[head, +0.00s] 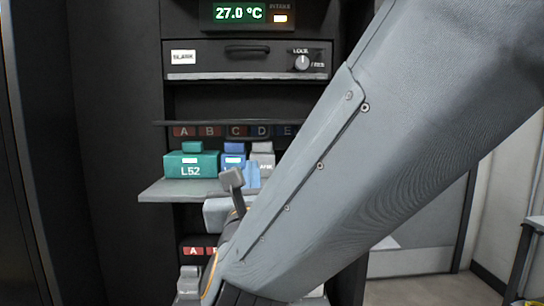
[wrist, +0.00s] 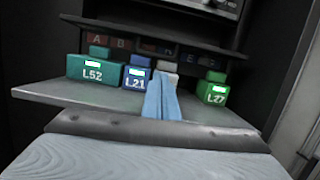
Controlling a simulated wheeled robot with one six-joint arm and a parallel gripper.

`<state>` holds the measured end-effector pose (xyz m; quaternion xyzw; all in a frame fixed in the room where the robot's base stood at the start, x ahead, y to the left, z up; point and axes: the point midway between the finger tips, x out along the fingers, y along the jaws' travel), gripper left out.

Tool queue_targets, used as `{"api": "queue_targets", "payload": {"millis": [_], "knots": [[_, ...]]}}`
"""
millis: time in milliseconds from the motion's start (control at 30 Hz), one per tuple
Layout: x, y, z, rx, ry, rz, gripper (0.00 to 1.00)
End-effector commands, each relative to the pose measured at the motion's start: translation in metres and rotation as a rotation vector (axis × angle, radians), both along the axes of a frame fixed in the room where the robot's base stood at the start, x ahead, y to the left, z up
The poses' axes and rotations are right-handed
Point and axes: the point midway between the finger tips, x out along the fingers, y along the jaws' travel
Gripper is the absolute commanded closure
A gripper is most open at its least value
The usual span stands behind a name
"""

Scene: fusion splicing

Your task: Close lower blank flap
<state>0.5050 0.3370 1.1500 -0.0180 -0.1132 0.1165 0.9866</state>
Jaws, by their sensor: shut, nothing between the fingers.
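My gripper (head: 252,168) has two light-blue fingers, pressed together and empty. It also shows in the wrist view (wrist: 160,82), pointing away over the shelf. The fingers stand in front of a grey block (head: 264,161), whose partly covered label ends in "ANK"; its pale top shows in the wrist view (wrist: 168,67). I cannot tell whether they touch it. A drawer (head: 245,62) higher up carries a "BLANK" label. Another grey block (head: 189,275) is low in the head view, partly cut off. I cannot tell which part is the lower blank flap.
The protruding shelf (head: 165,190) holds a teal L52 block (head: 190,168), a blue L21 block (wrist: 136,78) and a green L27 block (wrist: 213,94). An overhanging plate (head: 200,123) is above them. A lock knob (head: 302,62) is on the drawer. My arm hides the right side.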

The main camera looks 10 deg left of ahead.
Motion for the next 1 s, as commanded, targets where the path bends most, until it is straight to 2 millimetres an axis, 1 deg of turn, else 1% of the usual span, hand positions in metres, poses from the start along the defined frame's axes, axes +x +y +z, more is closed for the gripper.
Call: {"api": "queue_targets", "payload": {"millis": [33, 133, 267, 367, 600, 767, 800, 833, 1000], "knots": [[-0.002, 0.001, -0.003, 0.029, 0.011, 0.006, 1.00], [-0.002, 0.001, -0.002, 0.059, 0.024, 0.007, 1.00], [0.008, 0.003, 0.001, 0.062, 0.027, 0.005, 1.00], [0.023, 0.006, 0.005, 0.060, 0.027, 0.004, 1.00], [0.068, 0.017, 0.015, 0.058, 0.025, 0.004, 1.00], [0.097, 0.023, 0.021, 0.059, 0.025, 0.003, 1.00], [0.093, 0.023, 0.032, 0.060, 0.024, 0.007, 1.00], [0.092, 0.023, 0.037, 0.061, 0.024, 0.007, 1.00], [0.093, 0.024, 0.054, 0.059, 0.025, 0.007, 1.00]]}}
